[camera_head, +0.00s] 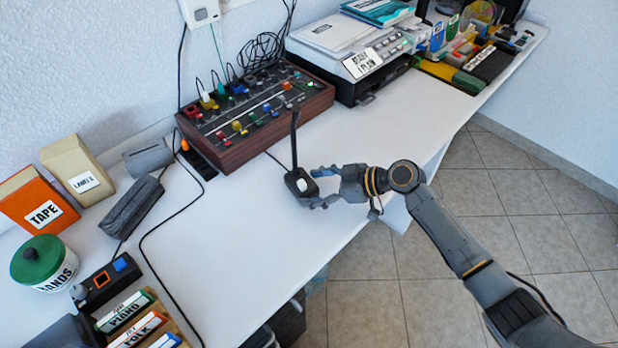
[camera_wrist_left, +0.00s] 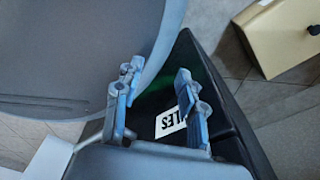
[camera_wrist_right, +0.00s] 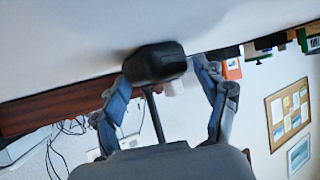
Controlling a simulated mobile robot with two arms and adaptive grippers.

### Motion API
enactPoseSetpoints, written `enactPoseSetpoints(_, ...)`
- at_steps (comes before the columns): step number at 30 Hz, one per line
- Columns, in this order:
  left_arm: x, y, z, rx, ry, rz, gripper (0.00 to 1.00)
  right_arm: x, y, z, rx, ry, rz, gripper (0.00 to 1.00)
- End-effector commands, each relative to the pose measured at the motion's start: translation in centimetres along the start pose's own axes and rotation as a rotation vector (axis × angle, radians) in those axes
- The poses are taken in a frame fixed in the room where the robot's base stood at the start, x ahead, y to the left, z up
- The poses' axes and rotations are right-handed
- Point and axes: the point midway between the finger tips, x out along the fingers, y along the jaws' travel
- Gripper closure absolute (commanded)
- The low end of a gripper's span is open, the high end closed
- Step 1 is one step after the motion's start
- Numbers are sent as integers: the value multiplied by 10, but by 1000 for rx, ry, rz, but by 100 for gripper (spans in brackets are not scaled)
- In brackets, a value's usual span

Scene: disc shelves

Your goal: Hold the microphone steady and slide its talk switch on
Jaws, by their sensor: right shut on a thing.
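The microphone has a small black base (camera_head: 293,190) near the front edge of the white table, with a thin dark neck (camera_head: 294,135) rising from it. A white switch (camera_head: 302,184) shows on the base. My right gripper (camera_head: 317,187) is shut on the base from the right.
A mixer (camera_head: 255,115) with coloured knobs stands behind the microphone, a printer (camera_head: 350,55) to its right. TAPE (camera_head: 38,200) and LABELS (camera_head: 78,170) boxes, a green-lidded jar (camera_head: 38,262) and a switch box (camera_head: 105,285) stand left. Black cables cross the table; its middle is clear.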

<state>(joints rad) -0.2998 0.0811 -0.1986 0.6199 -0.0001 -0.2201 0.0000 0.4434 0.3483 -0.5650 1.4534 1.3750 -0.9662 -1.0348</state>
Motion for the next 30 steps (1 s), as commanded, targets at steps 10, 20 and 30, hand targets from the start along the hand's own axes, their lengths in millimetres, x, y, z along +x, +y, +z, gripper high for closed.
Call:
enactPoseSetpoints(10,0,0,0,0,0,0,60,0,-1,1,1,-2,-1,53)
enactPoseSetpoints(20,-10,57,-34,200,26,46,100,0,-1,2,1,-3,-1,54)
enactPoseSetpoints(30,-70,157,-142,617,276,114,100,0,-1,2,1,-4,-1,56)
